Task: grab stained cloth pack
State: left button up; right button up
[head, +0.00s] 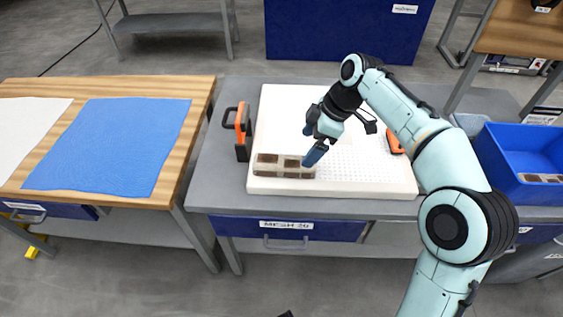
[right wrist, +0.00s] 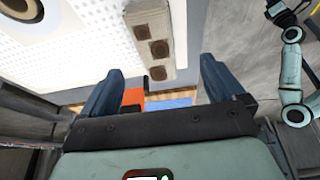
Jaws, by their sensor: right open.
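The stained cloth pack (head: 283,166) is a beige strip with dark brown square patches. It lies on the front left part of the white perforated plate (head: 370,176). In the right wrist view the pack (right wrist: 156,45) shows at top centre, ahead of the gap between the fingers. My right gripper (head: 312,142) is open and empty, beside the right end of the pack in the head view. Its two blue fingers also show in the right wrist view (right wrist: 160,82), apart from each other. My left gripper does not show clearly in either view.
An orange and black handled part (head: 242,130) stands at the plate's left edge. A second orange part (head: 394,140) is on its right. A blue bin (head: 500,165) at right holds a similar brown-patched piece. A blue cloth (head: 125,145) lies on the wooden table at left.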

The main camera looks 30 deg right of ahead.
aim_at(291, 161)
jog(key=b+x, duration=0.1)
jog(key=x, duration=0.3)
jog(key=shift+f, duration=0.25)
jog(key=x, duration=0.2)
jog(key=w+b+x, duration=0.1)
jog(key=x, duration=0.2)
jog(key=shift+w+a+f, duration=0.1)
jog(key=shift+a+f, duration=0.05)
jog(key=shift+a, duration=0.05)
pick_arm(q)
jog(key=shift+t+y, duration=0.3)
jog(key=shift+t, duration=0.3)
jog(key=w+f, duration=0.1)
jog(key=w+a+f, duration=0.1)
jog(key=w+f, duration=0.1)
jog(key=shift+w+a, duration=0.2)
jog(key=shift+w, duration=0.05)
pick_arm(e)
jog(key=c, duration=1.1)
